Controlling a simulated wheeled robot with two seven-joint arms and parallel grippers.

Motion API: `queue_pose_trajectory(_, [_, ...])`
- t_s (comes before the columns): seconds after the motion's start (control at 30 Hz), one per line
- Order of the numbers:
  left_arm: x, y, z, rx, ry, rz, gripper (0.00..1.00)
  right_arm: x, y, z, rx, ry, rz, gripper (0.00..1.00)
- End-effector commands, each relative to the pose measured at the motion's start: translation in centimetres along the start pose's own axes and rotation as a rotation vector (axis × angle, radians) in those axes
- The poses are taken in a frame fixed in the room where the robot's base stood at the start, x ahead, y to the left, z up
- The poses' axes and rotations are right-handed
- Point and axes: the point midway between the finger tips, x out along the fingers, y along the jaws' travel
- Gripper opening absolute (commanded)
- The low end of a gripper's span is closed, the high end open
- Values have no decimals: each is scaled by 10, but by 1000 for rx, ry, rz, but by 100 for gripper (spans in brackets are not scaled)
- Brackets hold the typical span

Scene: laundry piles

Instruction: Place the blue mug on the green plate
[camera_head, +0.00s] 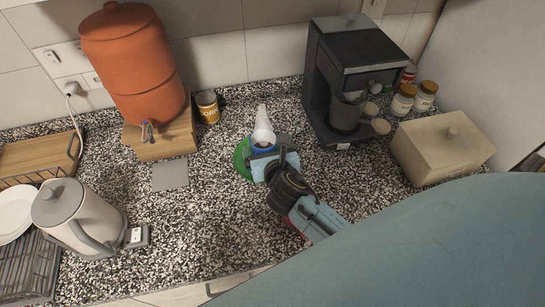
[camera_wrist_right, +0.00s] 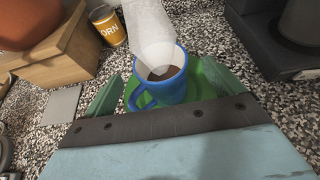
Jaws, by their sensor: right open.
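The blue mug (camera_wrist_right: 172,93) stands upright on the green plate (camera_wrist_right: 205,88) in the right wrist view, with dark brown liquid inside and its handle towards the lower left. In the head view the green plate (camera_head: 240,160) shows at the left of my right gripper (camera_head: 263,153), which hides most of the mug. A pale, see-through cone-like plume rises from the mug. My right gripper is open, its fingers spread on either side of the mug; I cannot tell if they touch it. My left gripper is not in view.
A coffee machine (camera_head: 362,60) holding a dark mug stands to the right, with jars and a beige box (camera_head: 440,150) beyond. A terracotta dispenser (camera_head: 130,60), a corn can (camera_head: 207,106) and a kettle (camera_head: 75,215) are left.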

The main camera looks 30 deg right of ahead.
Motion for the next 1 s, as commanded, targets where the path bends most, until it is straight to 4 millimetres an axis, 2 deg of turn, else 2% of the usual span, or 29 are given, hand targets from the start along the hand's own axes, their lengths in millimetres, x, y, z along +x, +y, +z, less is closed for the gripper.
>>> queue_pose_trajectory(0.03, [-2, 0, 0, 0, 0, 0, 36, -13, 0, 0, 1, 2, 2, 93])
queue_pose_trajectory(0.2, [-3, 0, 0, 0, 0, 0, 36, -45, 0, 0, 0, 1, 1, 93])
queue_pose_trajectory(0.4, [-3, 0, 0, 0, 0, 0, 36, -66, 0, 0, 0, 0, 0, 93])
queue_pose_trajectory(1.0, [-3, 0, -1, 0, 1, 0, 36, -70, 0, 0, 1, 0, 0, 93])
